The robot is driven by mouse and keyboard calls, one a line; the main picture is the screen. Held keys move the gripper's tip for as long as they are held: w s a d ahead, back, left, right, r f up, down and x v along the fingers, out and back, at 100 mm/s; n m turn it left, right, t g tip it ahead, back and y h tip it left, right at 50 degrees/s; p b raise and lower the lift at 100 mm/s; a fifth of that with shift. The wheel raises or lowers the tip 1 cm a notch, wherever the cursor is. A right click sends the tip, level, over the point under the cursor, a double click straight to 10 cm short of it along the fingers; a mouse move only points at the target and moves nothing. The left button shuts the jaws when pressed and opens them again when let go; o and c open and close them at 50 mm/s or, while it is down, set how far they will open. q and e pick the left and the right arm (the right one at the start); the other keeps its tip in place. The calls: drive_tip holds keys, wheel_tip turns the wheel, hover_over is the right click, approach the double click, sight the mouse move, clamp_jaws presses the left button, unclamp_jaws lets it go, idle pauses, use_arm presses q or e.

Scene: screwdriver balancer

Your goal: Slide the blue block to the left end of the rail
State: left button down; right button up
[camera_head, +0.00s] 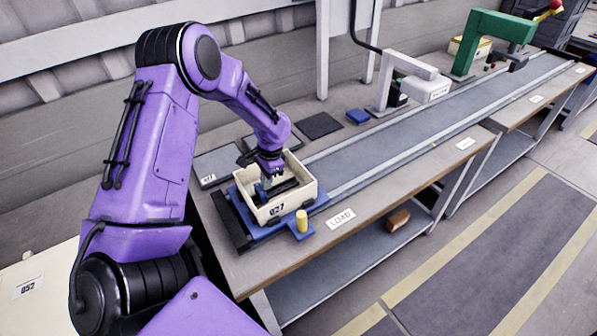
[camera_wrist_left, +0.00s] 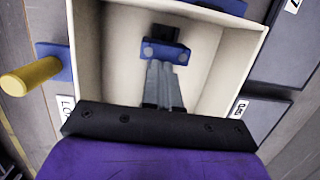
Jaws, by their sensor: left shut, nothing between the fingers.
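My left gripper (camera_head: 268,184) reaches down into a cream open-topped bin (camera_head: 287,206). Its fingers are together and empty; they also show inside the bin in the wrist view (camera_wrist_left: 163,85). The bin stands on a blue base (camera_head: 318,199), which has a tab with a yellow peg (camera_head: 302,221). A small blue block (camera_head: 358,117) lies on the bench behind the track, well away from the gripper. I cannot tell which blue piece is the task's block. The long grey track (camera_head: 425,120) with pale side rails runs from the bin to the far right.
A white arched device (camera_head: 428,90) and a green arched device (camera_head: 495,38) stand over or beside the track. A dark flat pad (camera_head: 320,125) lies behind it. The bin walls surround my left fingertips. The track's middle looks clear.

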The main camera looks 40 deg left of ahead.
drive_tip(key=shift+a+r+p, duration=0.1)
drive_tip(key=shift+r+p, duration=0.35)
drive_tip(key=shift+p, duration=0.25)
idle(1.1)
